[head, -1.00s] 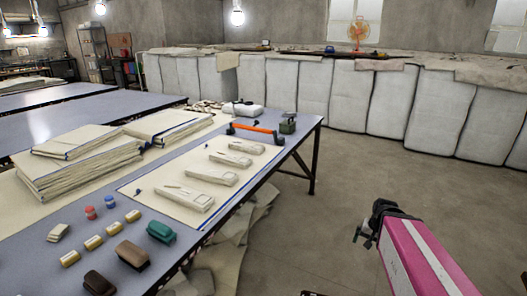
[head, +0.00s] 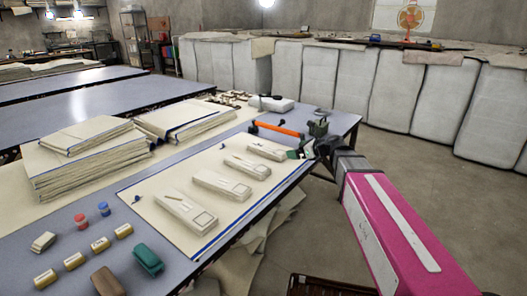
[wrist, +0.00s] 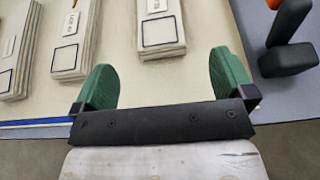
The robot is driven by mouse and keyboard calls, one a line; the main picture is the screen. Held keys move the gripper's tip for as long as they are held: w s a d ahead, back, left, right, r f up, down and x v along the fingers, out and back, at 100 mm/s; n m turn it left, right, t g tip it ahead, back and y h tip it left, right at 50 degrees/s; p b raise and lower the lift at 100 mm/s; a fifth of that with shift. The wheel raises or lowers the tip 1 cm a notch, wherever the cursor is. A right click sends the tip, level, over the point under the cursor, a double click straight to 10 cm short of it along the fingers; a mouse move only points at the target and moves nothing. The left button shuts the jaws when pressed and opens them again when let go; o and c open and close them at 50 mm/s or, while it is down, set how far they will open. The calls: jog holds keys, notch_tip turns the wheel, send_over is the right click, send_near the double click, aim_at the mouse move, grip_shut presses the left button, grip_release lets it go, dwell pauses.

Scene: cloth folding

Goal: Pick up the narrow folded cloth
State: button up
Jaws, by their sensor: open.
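Several narrow folded cream cloths lie in a row on a cream sheet (head: 150,190) at the table's right edge. The farthest folded cloth (head: 267,150) is closest to my gripper (head: 303,153), which is beside its right end. In the wrist view this appears to be the rightmost folded cloth (wrist: 160,28), marked with a dark square outline. It lies just ahead of the gap between my green fingers (wrist: 165,82). The fingers are apart and empty. Two other folded cloths (wrist: 77,40) (wrist: 15,45) lie to its left. The farthest cloth's upper end is cut off in the wrist view.
An orange tool with black ends (head: 279,129) lies just beyond the farthest cloth. A black upright piece (wrist: 290,25) is near my right finger. Large cloth stacks (head: 85,165) stand on the left. The floor (head: 440,200) right of the table is open.

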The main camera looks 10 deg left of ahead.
aim_at(278, 152)
jog(key=x, duration=1)
jog(key=shift+s+f, duration=0.1)
jog(key=c, duration=1)
